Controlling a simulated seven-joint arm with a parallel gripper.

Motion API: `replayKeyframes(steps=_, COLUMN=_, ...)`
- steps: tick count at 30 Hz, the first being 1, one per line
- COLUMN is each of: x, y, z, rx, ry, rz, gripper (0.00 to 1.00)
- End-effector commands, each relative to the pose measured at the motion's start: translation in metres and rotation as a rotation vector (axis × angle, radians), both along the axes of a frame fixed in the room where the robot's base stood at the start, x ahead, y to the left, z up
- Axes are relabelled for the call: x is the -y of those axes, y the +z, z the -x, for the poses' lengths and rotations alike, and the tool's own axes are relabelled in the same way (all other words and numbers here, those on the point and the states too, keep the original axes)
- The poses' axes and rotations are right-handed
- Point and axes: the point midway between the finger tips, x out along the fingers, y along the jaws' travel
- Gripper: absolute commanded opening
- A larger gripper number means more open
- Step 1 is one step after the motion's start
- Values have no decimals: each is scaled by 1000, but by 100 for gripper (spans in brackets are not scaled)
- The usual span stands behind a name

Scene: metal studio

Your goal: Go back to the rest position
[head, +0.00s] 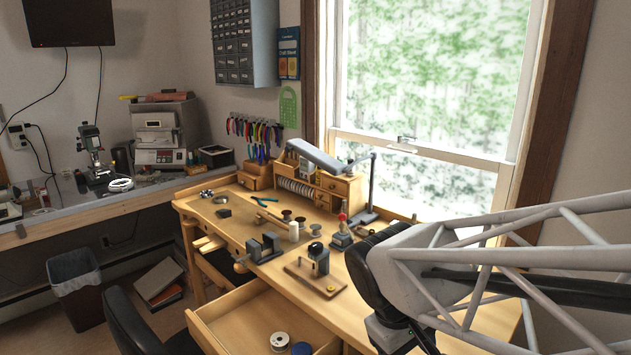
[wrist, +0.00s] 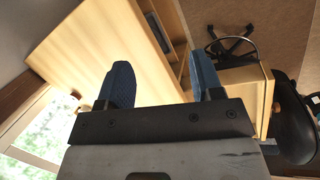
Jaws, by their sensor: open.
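My gripper (wrist: 161,75) shows in the wrist view with its two blue fingers spread apart. It is open, and nothing is between the fingers. Beyond them lie the pale wooden bench top and the side of the bench with the drawer. In the head view my arm comes in from the right, over the right end of the workbench (head: 455,322). The fingers cannot be made out in the head view.
An open drawer (head: 232,312) holding spools juts from the bench front. A small tool on a wooden base (head: 301,278), a vise (head: 264,247) and a desk lamp (head: 371,190) stand on the bench. A black chair (head: 130,325) is in front. A window (head: 430,90) is behind.

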Motion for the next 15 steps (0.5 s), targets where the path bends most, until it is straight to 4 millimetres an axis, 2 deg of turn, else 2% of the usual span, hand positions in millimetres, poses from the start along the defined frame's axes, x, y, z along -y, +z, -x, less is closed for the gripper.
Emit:
replayKeyframes(steps=6, x=20, y=13, z=26, rx=119, ry=-190, rz=-132, gripper=60)
replayKeyframes(steps=15, x=36, y=27, z=52, rx=263, ry=-402, rz=-275, gripper=60)
